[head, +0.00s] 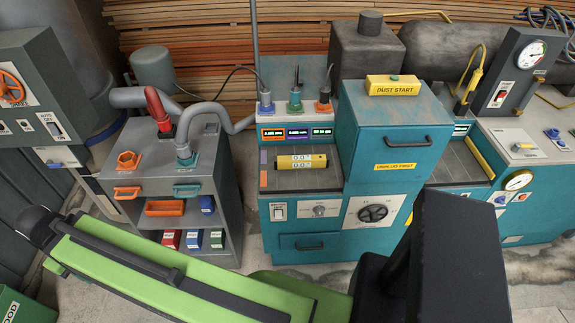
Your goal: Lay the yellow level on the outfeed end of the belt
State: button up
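The yellow level (301,161) has two small displays that look like 0.0. It lies across the dark belt bed (300,182) at the left side of the teal machine, under a row of small screens. A tall teal housing (388,135) stands over the middle of the belt line. Another stretch of dark belt bed (450,165) shows to the right of the housing, with a yellow strip (480,158) along its right edge. My green and dark arm crosses the foreground and hides part of the floor and the machine's lower right. I cannot make out my gripper's fingers.
A grey cabinet (170,180) with hoses and small bins stands left of the machine. A yellow DUST START box (392,85) sits on the housing. A gauge panel (520,70) rises at the back right. A green box (20,305) is at the lower left.

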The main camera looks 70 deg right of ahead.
aim_at(444, 161)
jog(key=u, duration=0.2)
jog(key=k, duration=1.15)
jog(key=z, duration=0.6)
jog(key=i, duration=1.05)
jog(key=z, duration=0.05)
